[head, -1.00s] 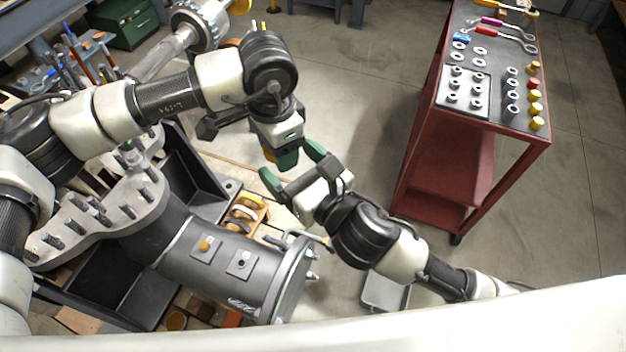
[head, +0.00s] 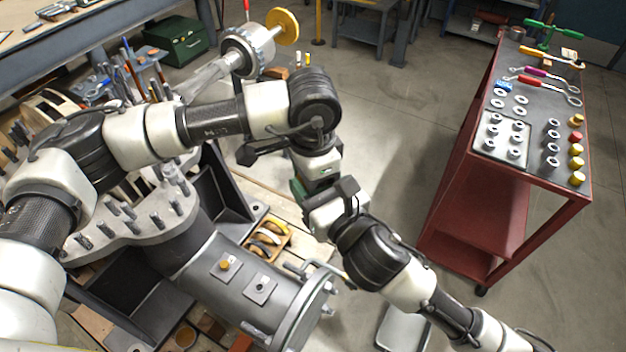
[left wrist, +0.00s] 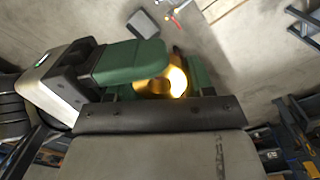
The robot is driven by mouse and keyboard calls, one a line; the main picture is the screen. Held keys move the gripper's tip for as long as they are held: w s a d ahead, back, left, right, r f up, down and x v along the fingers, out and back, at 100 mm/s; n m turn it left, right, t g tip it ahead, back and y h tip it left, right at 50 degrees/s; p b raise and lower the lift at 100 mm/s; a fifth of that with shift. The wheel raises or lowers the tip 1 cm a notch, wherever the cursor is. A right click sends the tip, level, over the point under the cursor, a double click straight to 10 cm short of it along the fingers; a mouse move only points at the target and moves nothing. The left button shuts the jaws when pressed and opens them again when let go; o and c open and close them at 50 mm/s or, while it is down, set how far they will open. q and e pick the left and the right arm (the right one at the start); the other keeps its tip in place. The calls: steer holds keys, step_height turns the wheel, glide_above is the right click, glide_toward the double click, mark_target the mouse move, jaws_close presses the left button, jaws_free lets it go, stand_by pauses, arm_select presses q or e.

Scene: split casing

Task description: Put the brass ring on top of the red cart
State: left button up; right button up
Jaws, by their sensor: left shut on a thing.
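The brass ring (left wrist: 177,80) shows in the left wrist view, bright gold, between the green fingers of my left gripper (left wrist: 160,86), which is shut on it. A green finger from the left of that view, apparently my right gripper's (left wrist: 130,62), crosses in front of the ring's left side. In the head view my left gripper (head: 316,178) meets my right gripper (head: 311,193) in the middle, and the ring is hidden there. The right gripper's jaws are too covered to tell their opening. The red cart (head: 540,108) stands at the right, apart from both grippers.
The cart's top carries a tray of metal rings (head: 487,150), coloured knobs (head: 576,150), wrenches (head: 545,85) and green-handled tools at the back. Between grippers and cart is open floor. A large grey casing (head: 225,290) and a shaft with a yellow wheel (head: 282,25) are at left.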

arm_select(q)
steer(key=o, duration=0.8)
steer(key=shift+d, duration=0.1)
arm_select(e)
steer(key=shift+s+a+r, duration=0.1)
steer(key=shift+a, duration=0.05)
